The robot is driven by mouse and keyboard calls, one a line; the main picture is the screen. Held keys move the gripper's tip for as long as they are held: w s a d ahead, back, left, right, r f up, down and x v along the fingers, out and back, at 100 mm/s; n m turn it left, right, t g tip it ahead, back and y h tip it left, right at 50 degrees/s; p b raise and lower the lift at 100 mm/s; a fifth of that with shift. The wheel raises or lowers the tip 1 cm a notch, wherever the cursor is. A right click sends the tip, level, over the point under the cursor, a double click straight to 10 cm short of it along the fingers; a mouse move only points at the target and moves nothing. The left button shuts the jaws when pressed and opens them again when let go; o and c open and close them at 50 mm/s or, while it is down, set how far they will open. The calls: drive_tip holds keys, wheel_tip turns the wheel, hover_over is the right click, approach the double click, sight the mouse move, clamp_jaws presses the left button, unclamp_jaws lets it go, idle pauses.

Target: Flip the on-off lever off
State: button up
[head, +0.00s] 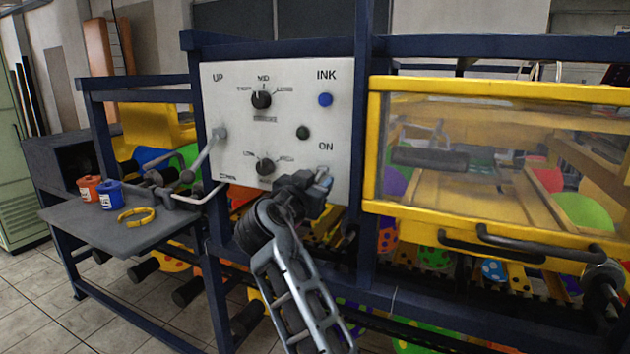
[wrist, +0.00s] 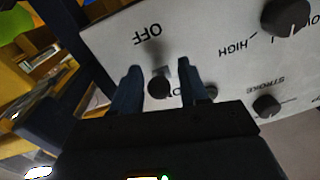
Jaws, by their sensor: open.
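The white control panel (head: 285,115) faces me in the head view, with the ON label (head: 326,146) at its lower right. My gripper (head: 322,184) is just below that label, at the panel's lower right, and hides the on-off lever there. In the wrist view the panel (wrist: 215,70) appears upside down. The on-off lever's dark round knob (wrist: 159,87) lies between the two spread fingers of my gripper (wrist: 160,66), with a gap visible on each side. The OFF label (wrist: 148,35) is beyond the fingertips. The lettering near the knob is mostly covered.
A metal lever (head: 205,150) sticks out at the panel's left side. A yellow-framed clear guard (head: 490,160) is close on the right. A grey side table (head: 100,222) holds a blue ink jar (head: 109,195), an orange jar (head: 90,188) and a yellow ring (head: 136,216).

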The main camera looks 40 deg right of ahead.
drive_tip(key=shift+c, duration=0.2)
clamp_jaws()
drive_tip(key=shift+f+b, duration=0.2)
drive_tip(key=shift+b, duration=0.3)
drive_tip(key=shift+f+h+b, duration=0.25)
drive_tip(key=shift+h+b, duration=0.05)
drive_tip(key=shift+b, duration=1.75)
drive_tip(key=shift+h, duration=0.3)
drive_tip(key=shift+r, duration=0.2)
